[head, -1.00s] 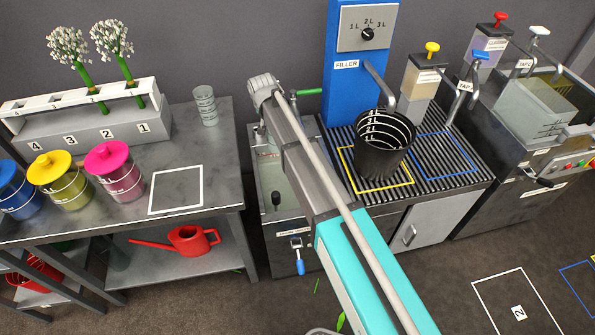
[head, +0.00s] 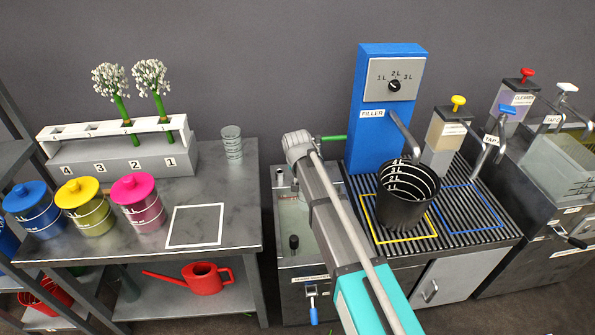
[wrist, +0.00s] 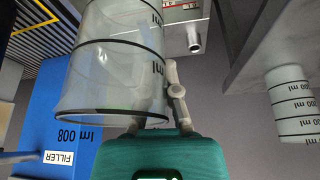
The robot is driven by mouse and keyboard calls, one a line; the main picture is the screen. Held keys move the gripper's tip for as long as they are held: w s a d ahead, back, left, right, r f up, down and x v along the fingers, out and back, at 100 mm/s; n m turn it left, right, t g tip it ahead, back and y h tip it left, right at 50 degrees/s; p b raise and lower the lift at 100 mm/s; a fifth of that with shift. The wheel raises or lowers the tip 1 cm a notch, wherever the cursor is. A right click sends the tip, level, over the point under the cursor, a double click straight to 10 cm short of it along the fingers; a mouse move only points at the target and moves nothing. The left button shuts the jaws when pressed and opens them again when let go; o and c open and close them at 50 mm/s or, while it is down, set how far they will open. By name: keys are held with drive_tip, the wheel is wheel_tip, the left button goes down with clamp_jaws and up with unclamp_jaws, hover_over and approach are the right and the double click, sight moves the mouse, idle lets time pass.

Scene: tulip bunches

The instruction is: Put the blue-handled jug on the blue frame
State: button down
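A clear jug (wrist: 112,65) with black bands and ml marks fills the upper left of the wrist view, close to the camera. In the head view my arm hides both gripper and jug. The blue frame (head: 439,217) lies on the ribbed drain top, right of the yellow frame (head: 432,234), and looks empty.
A black marked bucket (head: 407,207) stands inside the yellow frame, beside the blue filler (head: 363,125). Soap bottles and taps stand behind the blue frame. A clear beaker (head: 232,143) is on the left bench, which also bears lidded pots and a white frame (head: 221,228).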

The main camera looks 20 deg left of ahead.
drive_tip(key=s+d+f+n+y+b, duration=0.1)
drive_tip(key=s+d+f+n+b, duration=0.1)
drive_tip(key=s+d, duration=1.3)
drive_tip(key=shift+s+f+n, duration=0.15)
drive_tip(key=shift+s+n, duration=0.1)
drive_tip(key=shift+n, duration=0.15)
drive_tip(key=shift+d, duration=0.1)
